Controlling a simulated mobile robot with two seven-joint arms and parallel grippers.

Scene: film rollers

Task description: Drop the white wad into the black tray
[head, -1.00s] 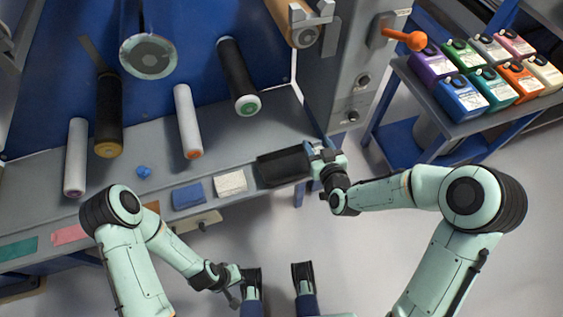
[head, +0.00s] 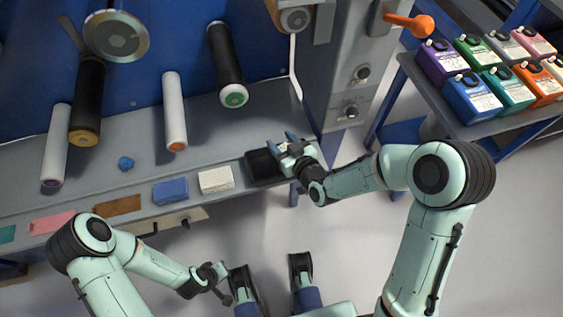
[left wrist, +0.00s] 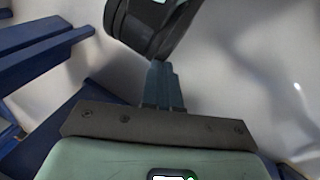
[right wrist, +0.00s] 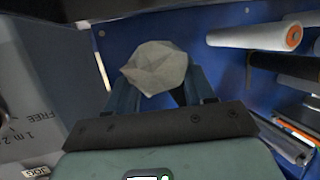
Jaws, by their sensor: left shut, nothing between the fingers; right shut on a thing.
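The black tray (head: 261,168) is on the front ledge of the grey bench, at its right end. My right gripper (head: 287,143) is shut on the crumpled white wad (right wrist: 156,68), which shows clearly between the fingertips in the right wrist view. In the head view this gripper is over or beside the tray's right end and hides part of it. The height of the wad above the tray is hard to tell. My left gripper (left wrist: 163,84) is shut and empty, low in front of the bench.
A blue wad (head: 126,163) lies on the bench. A white cloth stack (head: 216,180) and a blue one (head: 170,192) sit left of the tray. Rollers (head: 174,112) project above the bench. A grey machine column (head: 352,70) stands right of the tray. Bottles (head: 472,97) fill a right-hand shelf.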

